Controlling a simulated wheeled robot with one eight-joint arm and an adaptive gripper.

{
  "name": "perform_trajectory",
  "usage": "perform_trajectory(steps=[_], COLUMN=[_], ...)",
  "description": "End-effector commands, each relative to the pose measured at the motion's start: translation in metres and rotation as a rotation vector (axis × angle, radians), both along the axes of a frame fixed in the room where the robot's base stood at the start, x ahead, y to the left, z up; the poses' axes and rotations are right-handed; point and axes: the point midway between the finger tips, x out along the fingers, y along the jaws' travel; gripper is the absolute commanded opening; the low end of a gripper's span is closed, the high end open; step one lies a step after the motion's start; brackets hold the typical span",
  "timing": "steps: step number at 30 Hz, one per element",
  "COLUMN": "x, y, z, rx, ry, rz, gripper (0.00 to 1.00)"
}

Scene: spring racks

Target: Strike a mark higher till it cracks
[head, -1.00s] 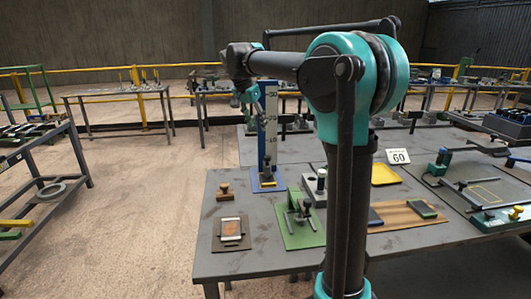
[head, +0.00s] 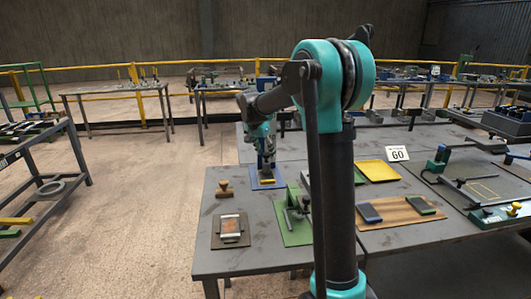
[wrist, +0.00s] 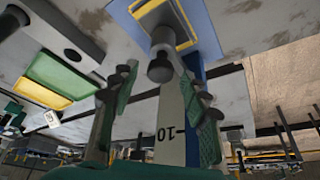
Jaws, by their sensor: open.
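My gripper (head: 266,158) is low over the blue base plate (head: 268,182) of the scale tower. In the wrist view, which is upside down, the open fingers (wrist: 158,88) stand either side of a dark round knob (wrist: 160,68) on a short stem. The knob appears between or just beyond the fingertips; contact cannot be told. The pale scale strip (wrist: 171,120) with a "10" rises close by on a blue post (wrist: 193,68). A yellow-edged block (wrist: 165,20) sits on the base plate. A white card reading 60 (head: 397,153) stands on the table.
The grey table (head: 240,262) carries a wooden-handled stamp (head: 223,188), a brown plate with a framed piece (head: 230,228), a green fixture (head: 295,213), a yellow tray (head: 379,171) and a brown board (head: 395,217). My arm hides part of the table. Open floor lies left.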

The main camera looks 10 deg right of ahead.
Motion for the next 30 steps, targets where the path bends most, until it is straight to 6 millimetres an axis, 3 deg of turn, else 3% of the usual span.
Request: perform_trajectory(steps=[11,22,30], x=[0.0016,0.0015,0.0015], y=[-0.0016,-0.0016,-0.0016], z=[-0.0051,-0.0048,-0.0045], rx=[0.000,0.000,0.000], ry=[0.000,0.000,0.000], rz=[0.000,0.000,0.000], gripper=[0.46,0.00,0.00])
